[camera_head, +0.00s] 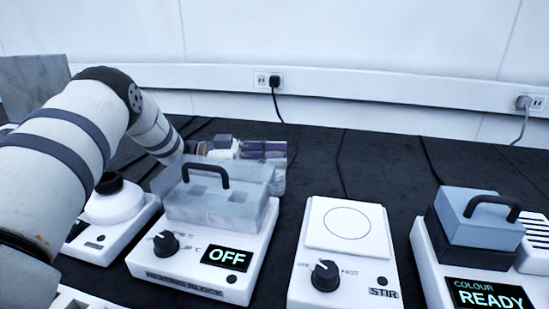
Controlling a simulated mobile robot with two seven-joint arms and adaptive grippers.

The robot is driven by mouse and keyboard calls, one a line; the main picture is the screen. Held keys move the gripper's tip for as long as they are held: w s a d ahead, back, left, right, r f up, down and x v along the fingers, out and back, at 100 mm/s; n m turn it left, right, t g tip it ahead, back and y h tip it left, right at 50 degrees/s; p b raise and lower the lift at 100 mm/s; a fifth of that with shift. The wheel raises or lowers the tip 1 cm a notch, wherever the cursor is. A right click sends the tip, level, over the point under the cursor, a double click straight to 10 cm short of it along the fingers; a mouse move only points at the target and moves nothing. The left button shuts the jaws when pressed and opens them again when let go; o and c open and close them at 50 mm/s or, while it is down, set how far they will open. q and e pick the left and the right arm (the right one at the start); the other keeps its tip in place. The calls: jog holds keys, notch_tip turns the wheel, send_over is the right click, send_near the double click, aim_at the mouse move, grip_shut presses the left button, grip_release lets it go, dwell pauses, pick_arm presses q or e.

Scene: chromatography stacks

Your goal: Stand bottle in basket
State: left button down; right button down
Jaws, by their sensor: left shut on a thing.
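My left arm comes in from the left and reaches behind the heating block. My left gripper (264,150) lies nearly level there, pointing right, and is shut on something. A clear, pale thing (279,178) shows just below the fingertips, and it seems to be the bottle in the grip. Its lower part is hidden behind the block's lid, so I cannot tell whether it touches the bench or stands upright. I cannot make out a basket in this view. My right gripper is not in view.
The heating block (190,268) reads OFF and has a translucent lid with a black handle. Left of it is a white device (112,207) with a black top. A stir plate (343,255) and a colour reader (480,235) reading READY stand to the right. Dark bench (375,165) behind is clear except cables.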

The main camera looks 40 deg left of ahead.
pick_arm(q)
jog(key=c, duration=1.1)
grip_release()
jog(key=shift+f, duration=0.1)
